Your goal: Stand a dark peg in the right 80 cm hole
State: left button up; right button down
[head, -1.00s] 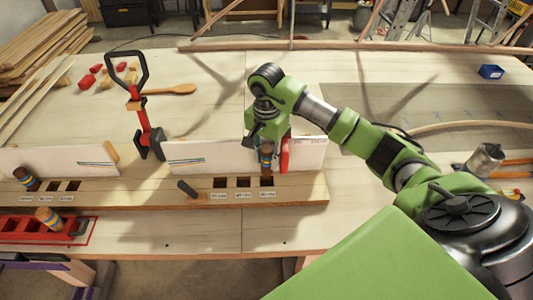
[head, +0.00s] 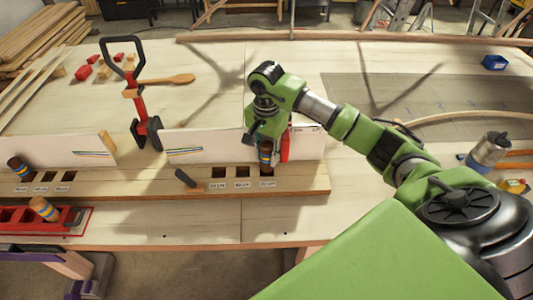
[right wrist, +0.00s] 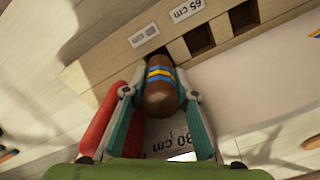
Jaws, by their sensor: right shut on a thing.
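My right gripper (head: 266,143) is shut on a dark brown peg (head: 265,157) with blue and yellow bands. The peg is upright at the rightmost hole of the right holed board (head: 300,182). In the right wrist view the dark peg (right wrist: 160,98) sits between both fingers, with the 80 cm label beneath. Its lower end meets the hole's place; how deep it sits is hidden. The two holes beside it (head: 242,172) are empty. Another dark banded peg (head: 20,169) leans in the left board. My left gripper is not in view.
White upright panels (head: 200,146) and a red-black clamp (head: 143,110) stand behind. A blue box (head: 495,62) is far right.

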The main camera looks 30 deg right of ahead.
aim_at(267, 146)
jog(key=shift+f+b, duration=1)
jog(key=shift+f, duration=0.15)
jog(key=c, duration=1.6)
grip_release()
jog(key=shift+o, duration=0.2)
jog(key=shift+r, duration=0.1)
jog(key=shift+r+p, duration=2.25)
jog(key=shift+r, duration=2.2)
